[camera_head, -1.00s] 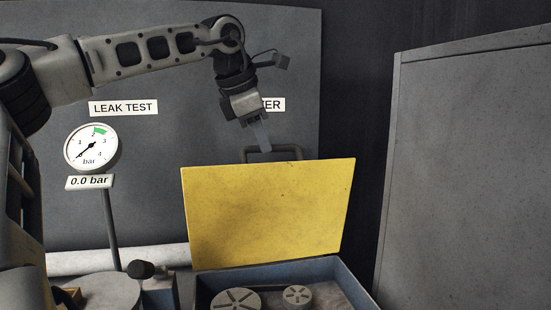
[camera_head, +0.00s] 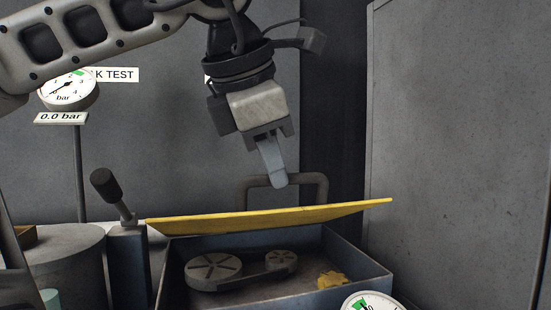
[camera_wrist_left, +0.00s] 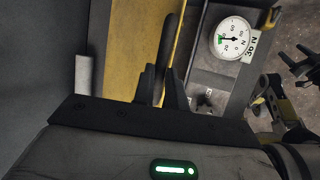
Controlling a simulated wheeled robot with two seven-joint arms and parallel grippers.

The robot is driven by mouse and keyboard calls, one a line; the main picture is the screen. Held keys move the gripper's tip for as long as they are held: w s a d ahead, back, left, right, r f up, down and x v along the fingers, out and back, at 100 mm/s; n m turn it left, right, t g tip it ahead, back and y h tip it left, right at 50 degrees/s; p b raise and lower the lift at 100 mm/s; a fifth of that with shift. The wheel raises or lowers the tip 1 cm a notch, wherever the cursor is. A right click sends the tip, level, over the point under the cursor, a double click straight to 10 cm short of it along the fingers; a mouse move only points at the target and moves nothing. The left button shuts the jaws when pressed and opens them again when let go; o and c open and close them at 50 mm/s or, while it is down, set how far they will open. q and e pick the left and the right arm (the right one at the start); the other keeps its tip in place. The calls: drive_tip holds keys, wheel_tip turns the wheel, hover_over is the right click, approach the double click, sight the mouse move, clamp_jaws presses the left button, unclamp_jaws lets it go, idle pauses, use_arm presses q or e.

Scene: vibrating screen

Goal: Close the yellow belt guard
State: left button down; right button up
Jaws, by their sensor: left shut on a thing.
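The yellow belt guard (camera_head: 270,216) is a flat lid hinged on a blue-grey open box (camera_head: 345,262). In the head view it shows nearly edge-on, tilted above the box, with a gap under its front edge. Its dark handle (camera_head: 322,188) rises behind that edge. My left gripper (camera_head: 278,183) is shut on the handle. In the left wrist view the fingers (camera_wrist_left: 161,88) close on the dark handle bar (camera_wrist_left: 170,42), beside the yellow guard (camera_wrist_left: 127,45).
Inside the box are two grey pulleys (camera_head: 215,270) with a belt and a small yellow piece (camera_head: 332,280). A black-knobbed lever (camera_head: 108,188) and a bar gauge (camera_head: 68,88) stand left. A force gauge (camera_head: 372,302) is at front right. A grey panel (camera_head: 460,130) rises right.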

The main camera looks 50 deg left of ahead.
use_arm(q)
drive_tip(key=shift+s+d+f+y+b, duration=0.2)
drive_tip(key=shift+d+f+b, duration=0.2)
drive_tip(key=shift+f, duration=0.25)
drive_tip(key=shift+s+d+f+y+b, duration=0.1)
drive_tip(key=shift+d+f+y+b, duration=0.1)
drive_tip(key=shift+d+f+b, duration=0.3)
drive_tip(key=shift+d+f+t+y+b, duration=0.3)
drive_tip(key=shift+f+t+b, duration=0.1)
drive_tip(key=shift+f, duration=0.2)
use_arm(e)
drive_tip(key=shift+w+a+f, duration=0.15)
drive_tip(key=shift+a+f, duration=0.1)
drive_tip(key=shift+f, duration=0.25)
drive_tip(key=shift+w+a+f, duration=0.15)
drive_tip(key=shift+a+f, duration=0.1)
drive_tip(key=shift+f, duration=0.2)
use_arm(q)
drive_tip(key=c, duration=1.4)
unclamp_jaws()
drive_tip(key=shift+c, duration=0.2)
drive_tip(key=shift+s, duration=0.1)
